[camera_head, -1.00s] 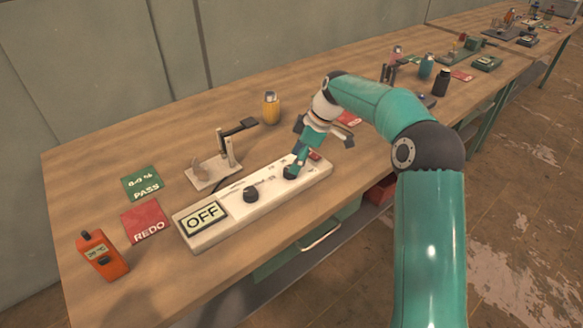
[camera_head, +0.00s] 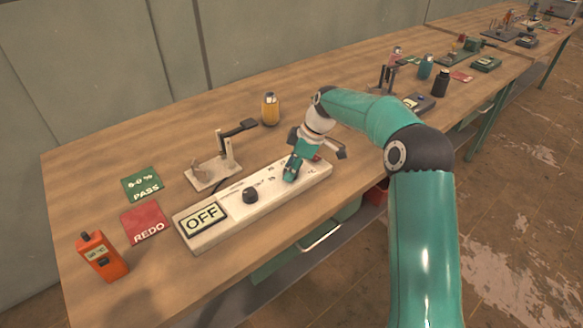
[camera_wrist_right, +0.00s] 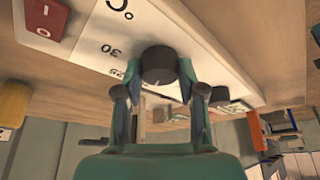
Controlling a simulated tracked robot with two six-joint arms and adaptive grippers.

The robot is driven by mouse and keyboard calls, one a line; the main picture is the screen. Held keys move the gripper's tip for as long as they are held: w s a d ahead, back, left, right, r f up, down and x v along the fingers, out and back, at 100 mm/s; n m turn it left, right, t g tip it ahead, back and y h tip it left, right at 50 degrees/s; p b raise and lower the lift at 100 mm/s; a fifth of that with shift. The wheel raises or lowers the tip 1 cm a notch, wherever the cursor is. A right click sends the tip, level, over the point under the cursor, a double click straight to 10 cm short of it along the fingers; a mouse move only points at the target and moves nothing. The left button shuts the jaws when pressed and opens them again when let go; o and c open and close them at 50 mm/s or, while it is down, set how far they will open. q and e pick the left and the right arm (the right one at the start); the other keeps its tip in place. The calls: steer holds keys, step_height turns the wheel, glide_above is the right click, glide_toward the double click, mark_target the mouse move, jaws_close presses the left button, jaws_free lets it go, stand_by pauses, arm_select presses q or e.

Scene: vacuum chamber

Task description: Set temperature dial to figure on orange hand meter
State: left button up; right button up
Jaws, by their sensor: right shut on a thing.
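The orange hand meter (camera_head: 101,257) stands at the left front of the table; its small display is too small to read surely. A long white control panel (camera_head: 237,213) shows OFF on its display (camera_head: 203,217). My right gripper (camera_head: 290,175) is over the panel's right part, pointing down, and hides the temperature dial there in the head view. In the right wrist view the black dial (camera_wrist_right: 158,66) sits between the fingers of my right gripper (camera_wrist_right: 158,80), which are shut on it. A 30 and a °C mark are printed beside it. My left gripper is not in view.
A second black knob (camera_head: 250,195) sits on the panel's middle. A red rocker switch (camera_wrist_right: 45,22) shows in the wrist view. Green PASS (camera_head: 142,184) and red REDO (camera_head: 146,222) cards lie left.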

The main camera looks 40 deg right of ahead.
steer(key=shift+m, duration=0.3)
steer(key=shift+f+m+t+h+b, duration=0.1)
steer(key=shift+m+t+h+b, duration=0.35)
steer(key=shift+m+b, duration=0.65)
steer(key=m+b, duration=0.1)
steer(key=m, duration=0.1)
steer(key=m+h, duration=0.1)
steer(key=m, duration=0.1)
steer(key=shift+a+t+h+b, duration=0.15)
steer(key=shift+t+h+b, duration=0.1)
steer(key=shift+t+b, duration=0.1)
steer(key=m+h+b, duration=0.1)
steer(key=m, duration=0.2)
steer(key=m+h+b, duration=0.1)
steer(key=m, duration=0.2)
steer(key=shift+a+m+b, duration=0.1)
steer(key=shift+m+b, duration=0.2)
steer(key=shift+m, duration=0.1)
steer(key=shift+m+g+h+b, duration=0.5)
steer(key=shift+m+h+b, duration=0.3)
steer(key=shift+m, duration=1.4)
steer(key=shift+a, duration=0.1)
steer(key=o, duration=1.1)
steer(key=shift+o, duration=0.2)
steer(key=shift+r, duration=0.2)
steer(key=v, duration=1.1)
steer(key=shift+a+r, duration=0.3)
